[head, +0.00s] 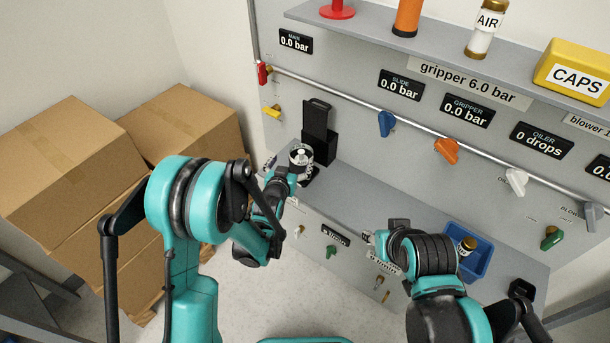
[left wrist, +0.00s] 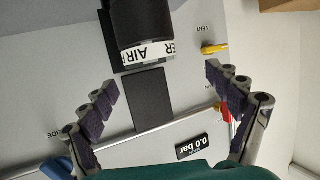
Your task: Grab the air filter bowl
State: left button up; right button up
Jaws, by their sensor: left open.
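A blue bin (head: 481,262) with a gold-capped bottle is at the bench's right. Coloured valve handles, such as a blue one (head: 386,123), stick out of the panel. The shelf (head: 445,52) above holds an "AIR" bottle (head: 487,30) and yellow box. Cardboard boxes (head: 75,160) stand left.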

aim_at(300, 155)
pick_arm(q)
jog(key=shift+d+f, duration=0.35)
jog(key=shift+f, duration=0.25)
jog(key=shift+w+d+f, duration=0.1)
jog(key=shift+d+f, duration=0.05)
jog(key=shift+f, duration=0.05)
jog(key=b+x, duration=0.1)
jog(key=x, duration=0.1)
jog(key=b+x, duration=0.1)
jog(key=x, duration=0.1)
jog(key=b+x, duration=0.1)
jog(key=x, duration=0.1)
jog(key=shift+w+d, duration=0.25)
jog(key=shift+d, duration=0.1)
jog(key=shift+w+d, duration=0.1)
jog(key=shift+w, duration=0.4)
pick_arm(e)
jog(key=f, duration=0.3)
jog(key=shift+s+f, duration=0.15)
jog(key=shift+s, duration=0.2)
pick_arm(q)
jog(key=c, duration=1.7)
jog(key=shift+r, duration=0.1)
jog(key=shift+c, duration=0.2)
